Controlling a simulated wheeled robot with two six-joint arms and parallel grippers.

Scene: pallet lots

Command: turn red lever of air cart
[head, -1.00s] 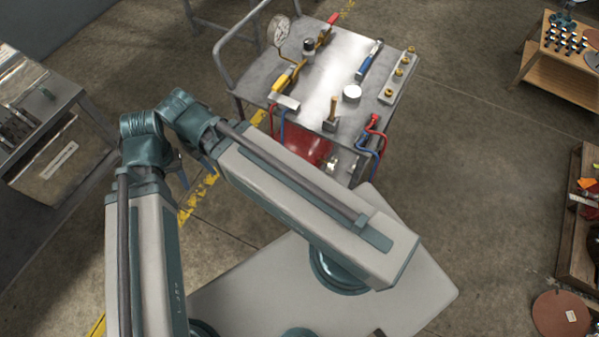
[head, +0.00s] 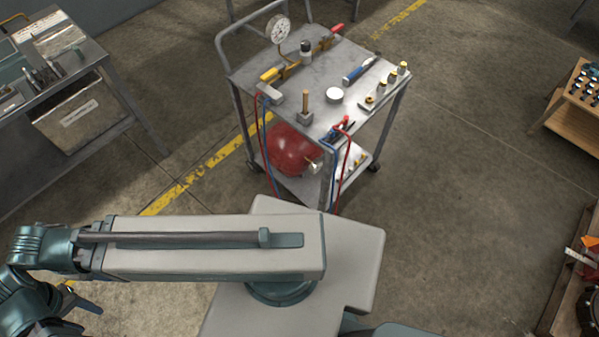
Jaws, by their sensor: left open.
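The air cart (head: 240,72) is a grey metal cart ahead of me, with its top in full view. A brass pipe assembly (head: 300,58) runs along its far left side. The red lever (head: 337,28) is at the far end of this pipe, and a yellow handle (head: 269,75) is at the near end. A round white gauge (head: 278,29) stands beside the pipe. My left gripper (head: 85,303) is at the lower left, open and partly hidden by its own arm. It is far from the cart and touches nothing that I can see. My right gripper is not in view.
A red tank (head: 292,150) sits on the cart's lower shelf, with red and blue hoses hanging in front. A metal bench (head: 115,85) stands at the left and a wooden stand (head: 560,120) at the right. Open floor (head: 450,200) lies right of the cart.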

